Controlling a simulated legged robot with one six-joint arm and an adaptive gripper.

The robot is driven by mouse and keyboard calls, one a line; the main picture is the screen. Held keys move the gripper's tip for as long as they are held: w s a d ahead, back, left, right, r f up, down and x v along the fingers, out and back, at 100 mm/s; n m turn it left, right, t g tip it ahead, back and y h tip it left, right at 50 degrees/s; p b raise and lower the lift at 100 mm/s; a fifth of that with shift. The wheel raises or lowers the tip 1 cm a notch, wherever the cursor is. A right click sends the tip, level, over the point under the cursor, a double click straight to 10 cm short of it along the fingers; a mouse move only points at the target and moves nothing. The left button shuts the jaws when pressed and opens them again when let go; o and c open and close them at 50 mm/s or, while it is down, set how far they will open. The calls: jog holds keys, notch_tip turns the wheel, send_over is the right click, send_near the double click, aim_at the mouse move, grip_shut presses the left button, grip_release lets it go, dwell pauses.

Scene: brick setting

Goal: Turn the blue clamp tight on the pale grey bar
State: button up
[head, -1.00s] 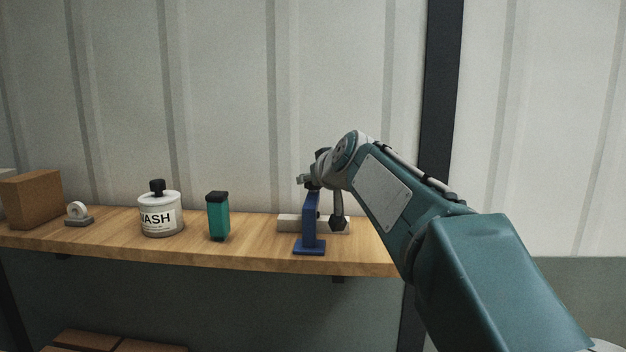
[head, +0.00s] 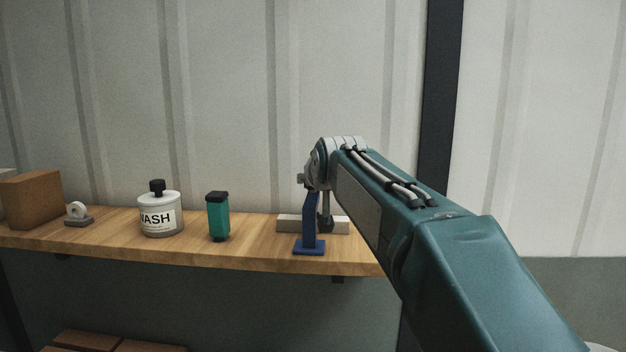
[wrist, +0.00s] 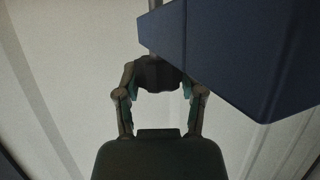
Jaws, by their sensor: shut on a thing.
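The blue clamp (head: 310,226) stands upright on the wooden shelf at its right part, with its flat foot towards the front edge. The pale grey bar (head: 341,225) lies along the shelf and passes behind the clamp's upright. In the wrist view, my gripper (wrist: 160,91) is shut on a dark knob (wrist: 158,72), with a finger on each side of it. A thin rod runs up from the knob. The blue clamp body (wrist: 235,45) fills the upper right there. In the head view, my arm hides much of the grip and the clamp's top.
The wooden shelf (head: 262,250) also holds a green bottle (head: 218,217), a white WASH jar (head: 160,214), a small white roll on a grey base (head: 78,215) and a brown box (head: 32,198), all to the left. A corrugated wall stands close behind.

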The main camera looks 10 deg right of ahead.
jog(key=shift+f, duration=0.1)
jog(key=o, duration=1.2)
jog(key=shift+c, duration=0.2)
jog(key=v, duration=1.2)
jog(key=shift+a, duration=0.15)
jog(key=s+f+g, duration=0.4)
jog(key=s+f, duration=0.8)
jog(key=f, duration=0.3)
jog(key=s+f+g, duration=0.4)
jog(key=s+f, duration=0.9)
jog(key=f, duration=0.2)
jog(key=shift+s, duration=0.3)
